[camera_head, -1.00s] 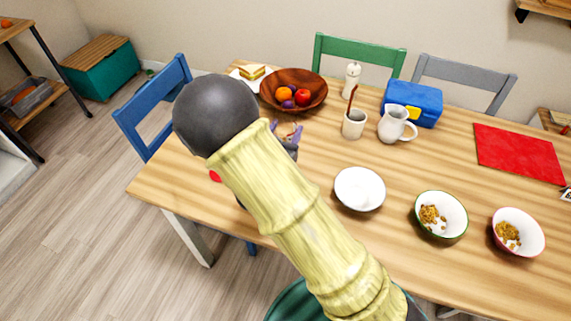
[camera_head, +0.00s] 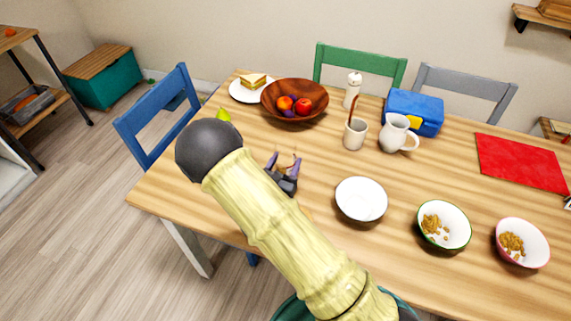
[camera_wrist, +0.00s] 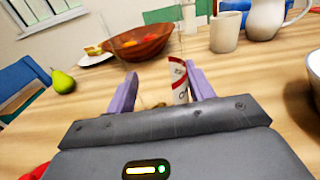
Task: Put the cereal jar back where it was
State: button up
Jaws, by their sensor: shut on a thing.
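My gripper (camera_head: 284,164) is over the left part of the wooden table, left of the empty white bowl. Its purple fingers, which also show in the wrist view (camera_wrist: 162,92), are shut on the cereal jar (camera_wrist: 178,82). The jar is clear, with a red and white label and some brown cereal low down. My gripper body hides its lower part, so I cannot tell whether it touches the table. In the head view the jar is barely visible between the fingers.
The table (camera_head: 330,155) holds a wooden fruit bowl (camera_head: 318,98), a sandwich plate (camera_head: 239,92), a green pear (camera_head: 224,114), a cup (camera_head: 355,140), a jug (camera_head: 392,135), a blue lunchbox (camera_head: 428,107), a white bowl (camera_head: 361,203) and two cereal bowls (camera_head: 443,205) (camera_head: 541,249). A red mat (camera_head: 520,162) lies right.

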jog(key=shift+f, duration=0.2)
jog(key=shift+d, duration=0.1)
jog(key=shift+f, duration=0.15)
jog(key=o, duration=1.2)
jog(key=shift+s, duration=0.1)
jog(key=shift+o, duration=0.2)
jog(key=v, duration=1.2)
jog(key=shift+b, duration=0.35)
